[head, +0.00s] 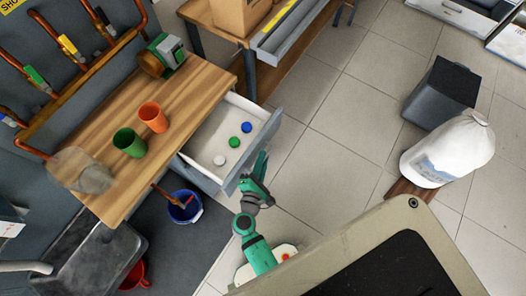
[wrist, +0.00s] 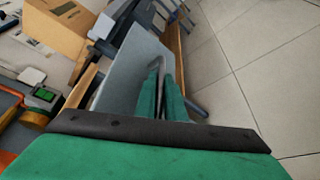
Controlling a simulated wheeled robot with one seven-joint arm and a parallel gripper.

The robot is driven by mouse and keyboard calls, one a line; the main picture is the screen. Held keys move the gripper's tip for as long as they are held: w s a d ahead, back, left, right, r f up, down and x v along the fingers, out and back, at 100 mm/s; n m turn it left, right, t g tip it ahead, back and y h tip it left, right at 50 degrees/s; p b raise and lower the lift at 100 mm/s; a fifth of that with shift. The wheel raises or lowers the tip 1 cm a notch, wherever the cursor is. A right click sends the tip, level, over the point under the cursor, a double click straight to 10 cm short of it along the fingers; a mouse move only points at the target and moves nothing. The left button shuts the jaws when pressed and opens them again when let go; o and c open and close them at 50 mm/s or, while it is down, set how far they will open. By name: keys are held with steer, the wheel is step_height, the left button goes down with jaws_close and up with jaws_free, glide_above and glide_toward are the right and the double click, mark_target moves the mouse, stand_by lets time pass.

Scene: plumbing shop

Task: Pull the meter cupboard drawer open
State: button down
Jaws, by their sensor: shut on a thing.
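The meter cupboard has a wooden top (head: 190,97), and its drawer (head: 207,127) stands well open in the head view. A blue, a green and a white disc lie inside the drawer. My gripper (head: 251,180) is at the outer face of the grey drawer front (head: 264,143). In the wrist view the green fingers of my gripper (wrist: 160,92) are shut on the thin bar handle, in front of the grey drawer front (wrist: 130,72). The fingers and arm hide part of the handle.
A green cup (head: 129,143), an orange cup (head: 153,117) and a green-and-brass meter (head: 162,57) stand on the top. A blue bucket (head: 184,207) is on the floor below. A white sack (head: 447,150) and dark box (head: 440,92) stand right. Tiled floor between is clear.

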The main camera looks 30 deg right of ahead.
steer(key=shift+a, duration=0.1)
steer(key=c, duration=2.1)
jaws_free()
steer(key=shift+s, duration=0.1)
steer(key=v, duration=1)
steer(key=shift+s+a+r, duration=0.15)
steer(key=shift+s+a, duration=0.1)
